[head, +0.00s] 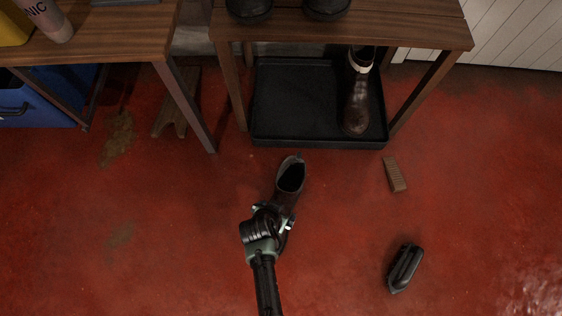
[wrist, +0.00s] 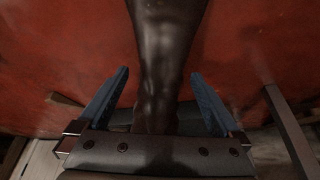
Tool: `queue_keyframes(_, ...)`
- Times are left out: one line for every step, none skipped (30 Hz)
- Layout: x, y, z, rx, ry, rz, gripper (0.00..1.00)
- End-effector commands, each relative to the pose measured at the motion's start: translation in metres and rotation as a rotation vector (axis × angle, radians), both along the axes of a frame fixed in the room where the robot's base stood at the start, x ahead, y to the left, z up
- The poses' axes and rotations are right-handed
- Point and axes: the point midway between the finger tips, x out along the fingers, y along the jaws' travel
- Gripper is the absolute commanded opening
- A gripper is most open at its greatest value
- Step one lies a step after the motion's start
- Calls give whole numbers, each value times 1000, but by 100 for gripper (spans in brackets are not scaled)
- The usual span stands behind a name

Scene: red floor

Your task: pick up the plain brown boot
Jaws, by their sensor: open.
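In the wrist view, the boot (wrist: 162,35) runs down between the two blue fingers of my gripper (wrist: 160,74). The fingers are open, one on each side, with gaps visible beside the boot. Another brown boot (head: 356,105), with a pale band near its top, stands in the black tray under the bench.
The black tray (head: 268,141) sits under the wooden bench (head: 400,32), which has dark footwear on top. A brush (head: 395,174) and a dark, shiny object (head: 404,268) lie on the floor at right. A wooden table (head: 120,48) and blue bin (head: 40,112) are at left. Floor left of the boot is clear.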

Motion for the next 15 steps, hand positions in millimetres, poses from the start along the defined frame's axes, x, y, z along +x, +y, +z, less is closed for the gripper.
queue_keyframes(2, 0, -4, 0, -1, 0, 100)
queue_keyframes(2, 0, -4, 0, -1, 0, 100)
queue_keyframes(2, 0, -5, 0, -1, 0, 100)
queue_keyframes(2, -1, -5, 0, -1, 0, 100)
queue_keyframes(3, -1, -6, 0, -1, 0, 100)
queue_keyframes(3, -1, -7, 0, -1, 0, 100)
queue_keyframes(3, -1, -9, 0, -1, 0, 100)
queue_keyframes(4, -1, -11, 0, -1, 0, 100)
queue_keyframes(5, -1, -15, 0, -1, 0, 100)
queue_keyframes(5, -1, -18, 0, -1, 0, 100)
queue_keyframes(6, -2, -22, 1, 0, 0, 100)
queue_keyframes(7, -2, -26, 1, 0, 0, 100)
queue_keyframes(9, -2, -30, 0, -1, 0, 100)
queue_keyframes(10, -2, -33, 0, -1, 0, 100)
queue_keyframes(11, -2, -38, 1, -2, 1, 100)
